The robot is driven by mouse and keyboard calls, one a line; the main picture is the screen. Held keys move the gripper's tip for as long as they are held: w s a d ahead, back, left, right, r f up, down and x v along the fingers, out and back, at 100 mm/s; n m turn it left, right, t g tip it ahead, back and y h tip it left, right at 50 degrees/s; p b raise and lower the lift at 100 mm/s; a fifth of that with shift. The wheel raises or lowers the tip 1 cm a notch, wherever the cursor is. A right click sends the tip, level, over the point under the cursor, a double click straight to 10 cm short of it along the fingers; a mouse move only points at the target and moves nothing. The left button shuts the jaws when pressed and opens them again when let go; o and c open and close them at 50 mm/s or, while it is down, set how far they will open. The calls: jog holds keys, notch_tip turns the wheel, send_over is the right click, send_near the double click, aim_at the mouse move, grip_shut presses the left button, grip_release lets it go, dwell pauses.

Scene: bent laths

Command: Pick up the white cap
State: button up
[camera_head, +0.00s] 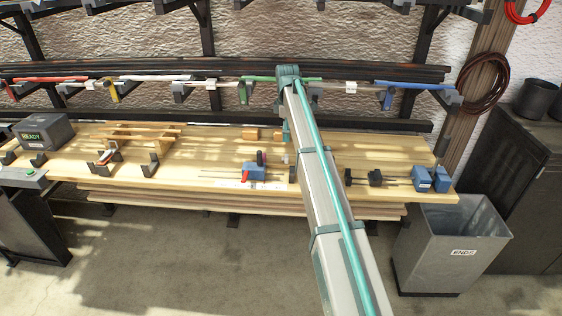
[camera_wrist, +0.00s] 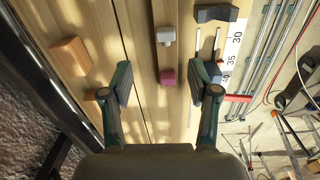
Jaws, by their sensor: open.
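In the wrist view the white cap (camera_wrist: 166,36) sits on the pale wooden bench, ahead of my fingertips and near the middle of the picture. In the head view it seems to be the small pale piece (camera_head: 285,159) just left of my arm. My gripper (camera_wrist: 163,82) is open and empty. I cannot tell the height of the fingers above the bench. In the head view my arm hides part of the bench.
Wooden blocks (camera_wrist: 70,56) lie left of my fingers in the wrist view. A dark grey block (camera_wrist: 215,13) and a numbered scale (camera_wrist: 234,45) lie right of the cap. A blue clamp (camera_head: 254,173) with a red handle stands at the bench's front. Racks hang behind.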

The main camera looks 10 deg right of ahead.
jog(key=p, duration=0.2)
send_over(286, 156)
jog(key=shift+n, duration=0.3)
jog(key=f, duration=0.5)
jog(key=shift+w, duration=0.3)
jog(key=shift+s+a+f, duration=0.1)
jog(key=shift+s+f, duration=0.05)
jog(key=shift+f, duration=0.4)
jog(key=shift+f+p, duration=0.85)
jog(key=shift+f, duration=1.15)
jog(key=shift+s, duration=0.1)
jog(key=c, duration=0.9)
